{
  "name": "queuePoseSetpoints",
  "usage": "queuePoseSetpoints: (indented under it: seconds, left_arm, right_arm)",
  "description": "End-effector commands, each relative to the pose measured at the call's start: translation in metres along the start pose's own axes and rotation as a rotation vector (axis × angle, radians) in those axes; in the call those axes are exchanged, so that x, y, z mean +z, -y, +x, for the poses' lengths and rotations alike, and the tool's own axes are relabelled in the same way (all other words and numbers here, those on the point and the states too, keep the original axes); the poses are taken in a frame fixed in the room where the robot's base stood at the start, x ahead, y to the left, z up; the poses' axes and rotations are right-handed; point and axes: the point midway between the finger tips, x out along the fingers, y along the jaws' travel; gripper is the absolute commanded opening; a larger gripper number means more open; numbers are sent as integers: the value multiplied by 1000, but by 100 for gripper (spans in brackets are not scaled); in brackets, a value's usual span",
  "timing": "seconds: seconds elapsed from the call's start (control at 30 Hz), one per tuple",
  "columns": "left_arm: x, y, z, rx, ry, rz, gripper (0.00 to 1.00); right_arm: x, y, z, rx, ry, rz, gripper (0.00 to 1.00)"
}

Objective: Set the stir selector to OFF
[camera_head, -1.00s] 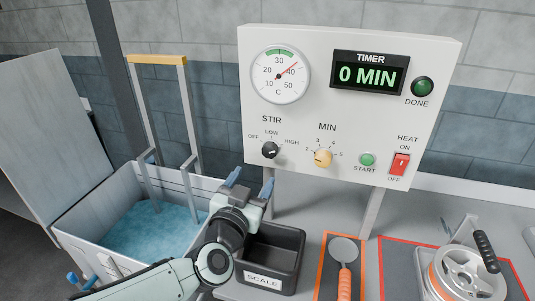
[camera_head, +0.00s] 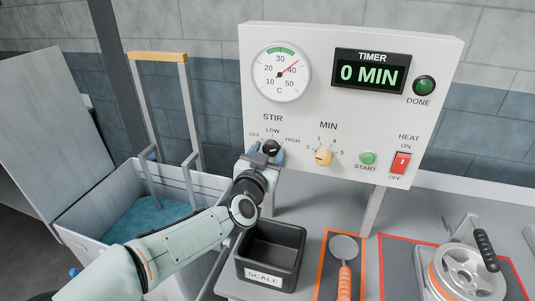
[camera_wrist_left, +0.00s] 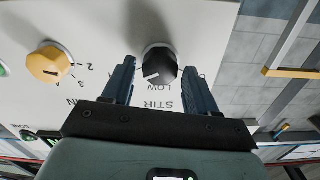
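The STIR selector is a round black knob (camera_head: 271,147) with a white mark, on the white panel (camera_head: 310,115). OFF is printed to its left, LOW above, HIGH to its right. In the left wrist view, which is upside down, the knob (camera_wrist_left: 161,66) has its white mark turned to the HIGH side of LOW. My left gripper (camera_head: 266,153) is at the knob with its fingers open. In the wrist view the knob lies between the two blue fingers (camera_wrist_left: 159,70), with a gap on each side. Contact is not visible. My right gripper is not in view.
The yellow MIN knob (camera_head: 324,156) is right of the STIR knob, then the green START button (camera_head: 368,158) and red HEAT switch (camera_head: 401,163). Below stand a black SCALE bin (camera_head: 272,279) and a tank of blue liquid (camera_head: 72,221). A ladle (camera_head: 344,269) lies right.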

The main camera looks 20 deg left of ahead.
Motion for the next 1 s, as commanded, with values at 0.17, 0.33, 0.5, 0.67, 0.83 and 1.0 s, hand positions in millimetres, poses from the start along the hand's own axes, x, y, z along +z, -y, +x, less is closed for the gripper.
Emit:
queuePoseSetpoints:
  seconds: [0.17, 0.33, 0.5, 0.67, 0.83, 1.0]
  left_arm:
    - [0, 0, 0, 0, 0, 0, 14]
    - [0, 0, 0, 0, 0, -8, 14]
    - [0, 0, 0, -1, 0, -51, 14]
    - [1, 1, 0, -1, 0, -141, 14]
    - [1, 1, 0, -1, -1, -281, 14]
    - [1, 1, 0, -1, -1, -442, 14]
  right_arm:
    - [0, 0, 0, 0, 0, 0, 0]
    - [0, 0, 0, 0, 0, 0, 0]
    - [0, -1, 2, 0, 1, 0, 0]
    - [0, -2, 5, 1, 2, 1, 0]
    - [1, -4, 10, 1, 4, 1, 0]
    - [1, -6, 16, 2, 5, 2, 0]
